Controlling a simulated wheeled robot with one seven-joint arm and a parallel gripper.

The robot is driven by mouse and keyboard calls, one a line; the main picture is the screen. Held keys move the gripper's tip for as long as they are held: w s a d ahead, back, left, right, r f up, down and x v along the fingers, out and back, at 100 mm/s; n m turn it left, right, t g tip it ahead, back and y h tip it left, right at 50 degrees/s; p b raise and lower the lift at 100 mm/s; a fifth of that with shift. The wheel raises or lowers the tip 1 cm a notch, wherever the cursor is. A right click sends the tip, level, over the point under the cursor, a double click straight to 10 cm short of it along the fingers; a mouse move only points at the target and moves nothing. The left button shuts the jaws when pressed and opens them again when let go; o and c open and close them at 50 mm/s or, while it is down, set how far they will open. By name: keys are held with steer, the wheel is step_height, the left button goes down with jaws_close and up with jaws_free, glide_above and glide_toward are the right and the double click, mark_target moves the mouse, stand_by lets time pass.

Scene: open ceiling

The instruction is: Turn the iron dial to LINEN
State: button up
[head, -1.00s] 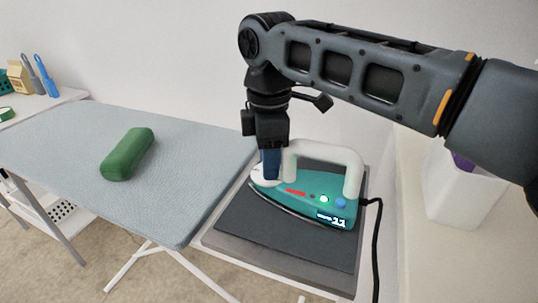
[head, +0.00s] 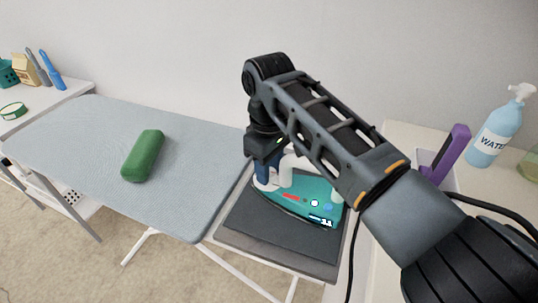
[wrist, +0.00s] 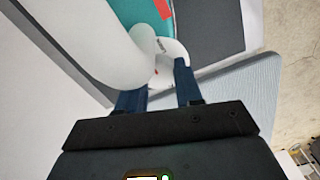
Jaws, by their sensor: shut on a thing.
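The teal iron (head: 298,202) with a white handle (head: 298,163) rests on a dark pad at the end of the ironing board. Its white dial (head: 265,184) is at the left end of the iron, in front of the handle. My gripper (head: 264,175) points down there, its blue fingers shut on the dial. In the wrist view the dial (wrist: 166,74) sits between the two fingers (wrist: 160,88), with a small red mark and tiny grey print beside it. The iron has lights and a small lit display.
A green bolster (head: 143,156) lies on the grey-blue ironing board (head: 85,135). At right, a counter holds a water bottle (head: 494,135) and a purple item (head: 447,152) in a white bin. A dark cord hangs right of the iron. A shelf with small items stands far left.

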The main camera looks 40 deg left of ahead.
steer(key=shift+m+p, duration=0.85)
steer(key=shift+m, duration=0.35)
steer(key=o, duration=1)
steer(key=shift+o, duration=0.2)
steer(key=shift+r, duration=3.9)
steer(key=shift+w, duration=0.1)
